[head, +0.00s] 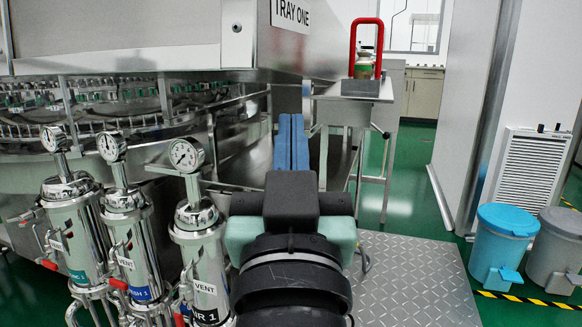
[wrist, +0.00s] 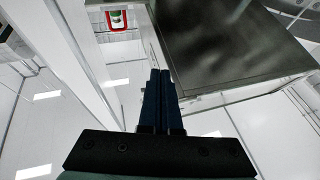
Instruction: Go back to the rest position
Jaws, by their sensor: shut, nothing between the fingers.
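My gripper (head: 291,130) is in the middle of the head view, its two blue fingers together and pointing away from me. Nothing shows between the fingers. In the wrist view my gripper (wrist: 161,75) also shows shut, with its dark fingers side by side. It appears apart from the machine and the things around it. A red-framed carrier (head: 365,60) with a small bottle (head: 363,68) stands on a metal stand to the right beyond the fingers. The carrier also shows at the top of the wrist view (wrist: 118,20).
The rotary washer (head: 120,45), marked TRAY ONE, fills the left. Steel filter housings (head: 200,250) with gauges stand close at the left of my arm. A metal tread plate (head: 415,275) lies at the lower right. A blue bin (head: 502,245) and a grey bin (head: 556,250) stand farther right.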

